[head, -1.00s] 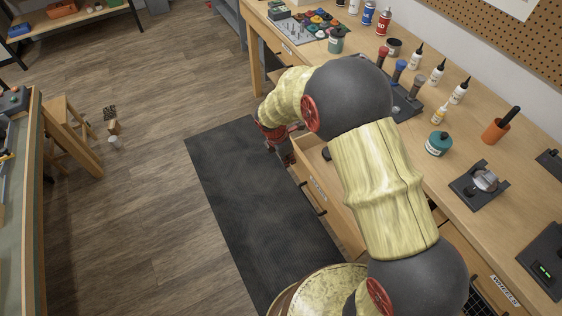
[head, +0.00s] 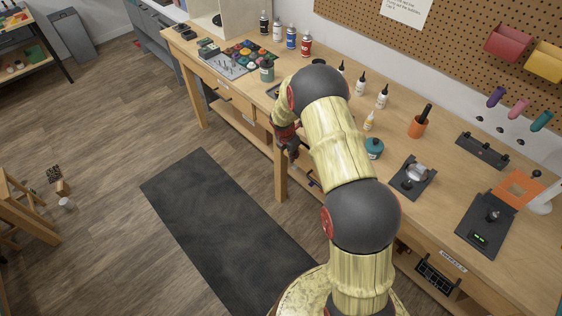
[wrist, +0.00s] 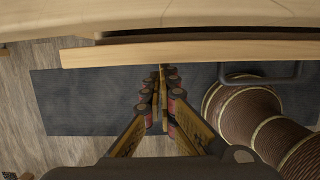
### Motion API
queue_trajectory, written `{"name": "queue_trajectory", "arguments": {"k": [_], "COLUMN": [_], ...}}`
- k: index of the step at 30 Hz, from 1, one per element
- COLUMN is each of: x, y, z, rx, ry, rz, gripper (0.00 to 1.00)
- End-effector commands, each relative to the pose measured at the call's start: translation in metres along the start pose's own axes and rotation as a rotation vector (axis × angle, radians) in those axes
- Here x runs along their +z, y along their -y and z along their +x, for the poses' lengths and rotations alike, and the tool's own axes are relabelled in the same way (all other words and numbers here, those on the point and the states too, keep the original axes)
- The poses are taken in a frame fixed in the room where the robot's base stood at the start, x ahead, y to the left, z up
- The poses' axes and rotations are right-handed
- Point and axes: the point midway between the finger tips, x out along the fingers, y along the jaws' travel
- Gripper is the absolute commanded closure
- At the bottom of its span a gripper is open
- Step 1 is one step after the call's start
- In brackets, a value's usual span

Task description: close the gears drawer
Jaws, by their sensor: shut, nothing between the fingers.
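The drawer front (wrist: 190,52) runs across the wrist view just below the bench edge (wrist: 160,14). A narrow dark gap shows between them, so the drawer looks slightly open. A dark handle (wrist: 265,79) is at its right. In the head view my arm hides most of this drawer and its label, so I cannot read its name. My gripper (wrist: 162,77) is shut and empty, with its fingertips at the drawer front; I cannot tell whether they touch it. In the head view my gripper (head: 291,150) is at the bench's front side.
The bench top (head: 330,165) holds bottles, an orange cup (head: 419,122) and a teal jar (head: 374,148). A drawer labelled wheels (head: 453,261) is at the lower right. A dark mat (head: 225,215) lies on clear floor. A stool (head: 22,210) stands at the left.

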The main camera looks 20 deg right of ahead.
Motion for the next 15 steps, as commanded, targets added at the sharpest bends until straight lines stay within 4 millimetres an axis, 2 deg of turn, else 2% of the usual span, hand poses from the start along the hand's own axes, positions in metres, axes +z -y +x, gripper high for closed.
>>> {"name": "queue_trajectory", "arguments": {"k": [3,6,15], "x": [0.018,0.027,0.038], "y": [0.000,0.000,0.000], "z": [0.003,0.006,0.009], "rx": [-0.001,-0.001,0.000], "ry": [0.000,-0.001,0.001], "rz": [0.003,0.000,-0.001], "gripper": [1.00,1.00,1.00]}}
